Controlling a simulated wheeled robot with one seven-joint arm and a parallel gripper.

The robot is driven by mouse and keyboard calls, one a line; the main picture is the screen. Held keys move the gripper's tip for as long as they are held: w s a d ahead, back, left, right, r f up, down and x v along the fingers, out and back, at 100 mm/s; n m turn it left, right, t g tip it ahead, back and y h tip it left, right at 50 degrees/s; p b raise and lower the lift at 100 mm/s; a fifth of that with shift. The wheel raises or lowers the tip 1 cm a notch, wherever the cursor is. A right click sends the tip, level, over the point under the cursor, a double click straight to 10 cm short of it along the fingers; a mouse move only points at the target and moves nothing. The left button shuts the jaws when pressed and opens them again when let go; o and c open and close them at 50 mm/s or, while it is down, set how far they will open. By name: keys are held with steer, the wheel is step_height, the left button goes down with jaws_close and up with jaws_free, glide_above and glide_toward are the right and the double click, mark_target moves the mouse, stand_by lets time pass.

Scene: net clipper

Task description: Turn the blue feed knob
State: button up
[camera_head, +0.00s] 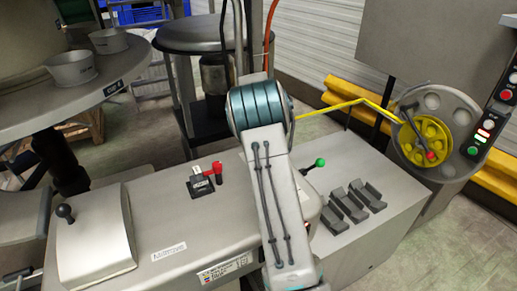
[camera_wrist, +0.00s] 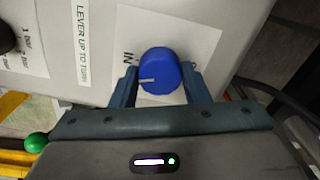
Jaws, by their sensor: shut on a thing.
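The blue feed knob (camera_wrist: 160,72) shows in the wrist view, round with a pale pointer line on its face. It sits on a white label on the grey machine panel, beside the printed word "IN". The pointer line aims to the left in that view. My gripper (camera_wrist: 160,78) has one finger on each side of the knob and is shut on it. In the head view the knob and my gripper's fingers are hidden behind my arm.
A green ball-ended lever (camera_head: 319,163) stands right of my arm; its ball (camera_wrist: 36,142) also shows in the wrist view. A red-handled switch (camera_head: 205,178) and black lever knob (camera_head: 65,211) are on the machine top. A yellow wheel (camera_head: 425,142) stands at right.

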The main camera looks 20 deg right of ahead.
steer(key=shift+r+m, duration=0.1)
steer(key=shift+m, duration=1.6)
steer(key=o, duration=1)
steer(key=shift+c, duration=0.2)
step_height(320, 180, up, 14)
steer(key=shift+b, duration=0.3)
